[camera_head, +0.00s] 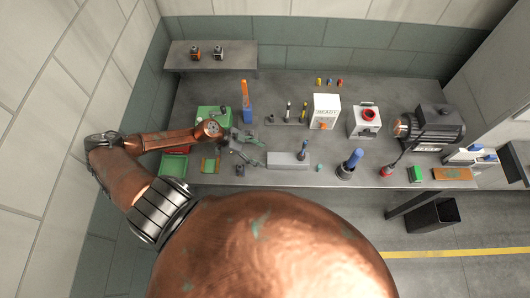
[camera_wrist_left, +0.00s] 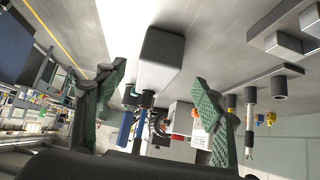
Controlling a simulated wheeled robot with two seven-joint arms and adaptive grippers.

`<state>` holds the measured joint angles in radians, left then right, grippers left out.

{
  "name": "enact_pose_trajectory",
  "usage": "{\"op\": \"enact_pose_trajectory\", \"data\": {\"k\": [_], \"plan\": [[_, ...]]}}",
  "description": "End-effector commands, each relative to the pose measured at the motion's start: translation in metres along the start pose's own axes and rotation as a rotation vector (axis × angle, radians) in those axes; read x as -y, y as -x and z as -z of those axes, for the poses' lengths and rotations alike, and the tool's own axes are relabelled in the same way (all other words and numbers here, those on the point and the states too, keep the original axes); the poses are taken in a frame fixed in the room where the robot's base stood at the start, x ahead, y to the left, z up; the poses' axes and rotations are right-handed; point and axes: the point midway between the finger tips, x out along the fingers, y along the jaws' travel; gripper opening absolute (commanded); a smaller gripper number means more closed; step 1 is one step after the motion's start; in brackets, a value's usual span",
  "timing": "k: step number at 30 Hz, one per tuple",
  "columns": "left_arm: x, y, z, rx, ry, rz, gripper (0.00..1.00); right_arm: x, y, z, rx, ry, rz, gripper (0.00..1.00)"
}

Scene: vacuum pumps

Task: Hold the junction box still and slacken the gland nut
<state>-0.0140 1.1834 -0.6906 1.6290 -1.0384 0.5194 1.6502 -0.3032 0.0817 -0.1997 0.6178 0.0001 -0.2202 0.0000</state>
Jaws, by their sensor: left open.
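A long grey box (camera_head: 287,160), likely the junction box, lies near the table's front edge. In the left wrist view, which is upside down, a grey box (camera_wrist_left: 163,55) shows between the spread green fingers (camera_wrist_left: 160,80), apart from both. Dark fittings (camera_wrist_left: 144,98) show beyond it. My right gripper is out of view.
Behind are slim upright tools, a white sign box (camera_head: 325,109) and a red-buttoned box (camera_head: 365,120). A blue-handled tool in a dark cup (camera_head: 349,165) stands to the right, then a dark motor (camera_head: 436,127). Green trays (camera_head: 173,166) lie near my left arm.

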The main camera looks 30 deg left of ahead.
Motion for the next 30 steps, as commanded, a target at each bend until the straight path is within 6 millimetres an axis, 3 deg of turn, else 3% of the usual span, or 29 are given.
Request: {"op": "enact_pose_trajectory", "data": {"k": [6, 13, 22, 30], "plan": [[-0.001, -0.025, -0.001, -0.003, -0.002, -0.003, 0.62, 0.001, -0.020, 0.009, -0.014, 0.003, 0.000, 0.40], [-0.001, -0.052, 0.000, -0.005, -0.002, -0.004, 0.62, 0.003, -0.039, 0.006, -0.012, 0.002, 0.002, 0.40], [-0.001, -0.078, 0.003, -0.004, 0.000, -0.004, 0.62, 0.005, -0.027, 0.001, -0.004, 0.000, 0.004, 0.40], [-0.001, -0.088, 0.002, -0.004, -0.002, -0.003, 0.62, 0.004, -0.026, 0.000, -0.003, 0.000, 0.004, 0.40]]}}
